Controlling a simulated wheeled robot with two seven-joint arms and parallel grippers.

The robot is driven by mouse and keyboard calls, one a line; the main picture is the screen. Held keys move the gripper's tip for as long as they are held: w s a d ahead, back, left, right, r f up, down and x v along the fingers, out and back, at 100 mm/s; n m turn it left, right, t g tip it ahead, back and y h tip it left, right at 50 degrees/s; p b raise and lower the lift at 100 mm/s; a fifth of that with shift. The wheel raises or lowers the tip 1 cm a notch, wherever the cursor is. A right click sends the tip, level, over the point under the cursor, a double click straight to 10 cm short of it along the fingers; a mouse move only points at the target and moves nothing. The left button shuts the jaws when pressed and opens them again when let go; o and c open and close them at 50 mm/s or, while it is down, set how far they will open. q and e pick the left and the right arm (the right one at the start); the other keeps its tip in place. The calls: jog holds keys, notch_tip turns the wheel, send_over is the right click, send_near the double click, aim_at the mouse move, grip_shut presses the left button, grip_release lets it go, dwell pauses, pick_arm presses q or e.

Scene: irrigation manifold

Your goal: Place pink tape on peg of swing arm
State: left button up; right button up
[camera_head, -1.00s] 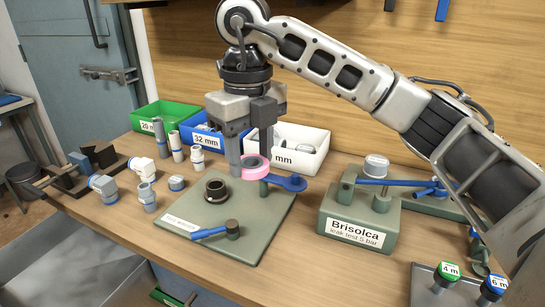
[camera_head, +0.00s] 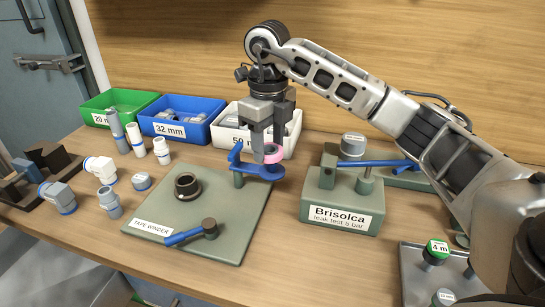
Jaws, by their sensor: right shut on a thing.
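A pink tape roll (camera_head: 275,155) is at my right gripper (camera_head: 266,152), which is shut on it. Fingers cover part of the roll. The roll is at the wide right end of the blue swing arm (camera_head: 262,172), on or just above it; I cannot tell whether they touch. The peg is hidden by the roll and fingers. The swing arm stands on a short post at the back of the green tape winder plate (camera_head: 215,225). A dark hub (camera_head: 187,186) and a blue-handled lever (camera_head: 190,235) are on the plate. My left gripper is out of view.
Green (camera_head: 100,110), blue (camera_head: 170,130) and white (camera_head: 225,138) bins stand behind. Grey and white pipe fittings (camera_head: 100,168) are at the left. The Brisolca leak test block (camera_head: 322,210) stands close on the right. Bare table lies between plate and block.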

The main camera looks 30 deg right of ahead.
aim_at(273, 157)
jog(key=shift+d+f, duration=0.2)
jog(key=f, duration=0.1)
jog(key=f+p, duration=0.1)
jog(key=f, duration=0.1)
jog(key=shift+d+f, duration=0.1)
jog(key=shift+d, duration=0.2)
jog(key=shift+c, duration=0.5)
jog(key=shift+f, duration=0.25)
jog(key=shift+c, duration=0.8)
jog(key=shift+f, duration=0.25)
jog(key=shift+c, duration=0.6)
jog(key=o, duration=1.3)
jog(key=shift+w, duration=0.1)
jog(key=shift+r, duration=0.1)
